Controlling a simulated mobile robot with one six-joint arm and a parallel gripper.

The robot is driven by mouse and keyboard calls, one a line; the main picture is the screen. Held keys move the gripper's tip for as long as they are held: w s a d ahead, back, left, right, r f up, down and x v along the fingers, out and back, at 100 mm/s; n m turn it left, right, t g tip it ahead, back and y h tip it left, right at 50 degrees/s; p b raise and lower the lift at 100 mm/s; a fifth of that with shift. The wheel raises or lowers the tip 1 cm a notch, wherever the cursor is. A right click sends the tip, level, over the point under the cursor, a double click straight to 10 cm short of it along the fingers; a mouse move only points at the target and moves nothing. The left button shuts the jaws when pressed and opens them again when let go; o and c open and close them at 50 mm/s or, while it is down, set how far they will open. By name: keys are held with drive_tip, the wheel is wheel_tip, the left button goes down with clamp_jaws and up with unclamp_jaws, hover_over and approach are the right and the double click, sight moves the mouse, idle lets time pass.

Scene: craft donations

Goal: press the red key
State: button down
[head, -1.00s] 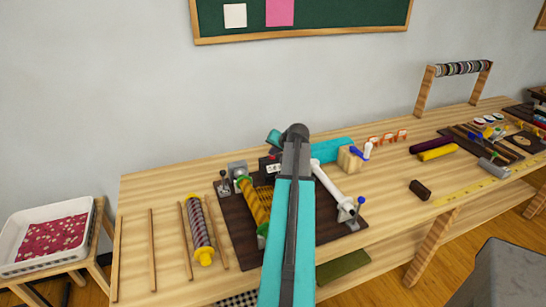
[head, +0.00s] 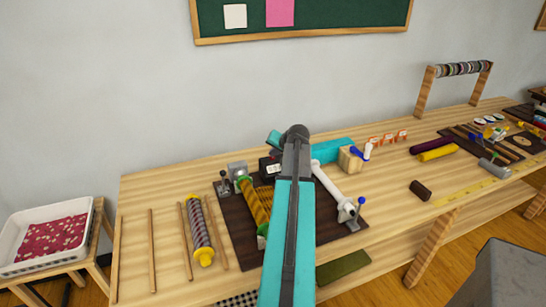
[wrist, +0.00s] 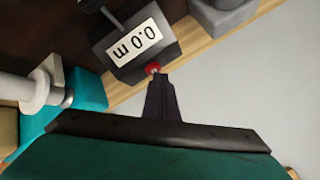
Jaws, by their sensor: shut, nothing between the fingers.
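The red key (wrist: 152,68) is a small round button on the edge of a dark counter box (wrist: 137,44), whose white label (wrist: 134,42) reads "0.0 m" upside down in the wrist view. My gripper (wrist: 157,77) is shut and empty, its tips right at the red key. I cannot tell whether they touch it. The tips cover part of the key's near side. In the head view the counter box (head: 265,168) stands at the back of a dark board, partly behind my arm. The key cannot be made out clearly there.
The dark board (head: 235,222) also carries a striped yellow roller (head: 254,207), a white roller (head: 330,186) and a grey lever unit (head: 226,184). A turquoise block (head: 333,150) lies behind. The wall is close behind the table (head: 140,190).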

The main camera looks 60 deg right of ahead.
drive_tip(key=shift+r+p, duration=0.35)
drive_tip(key=shift+r, duration=0.45)
drive_tip(key=shift+r+p, duration=1.25)
drive_tip(key=shift+r, duration=1.25)
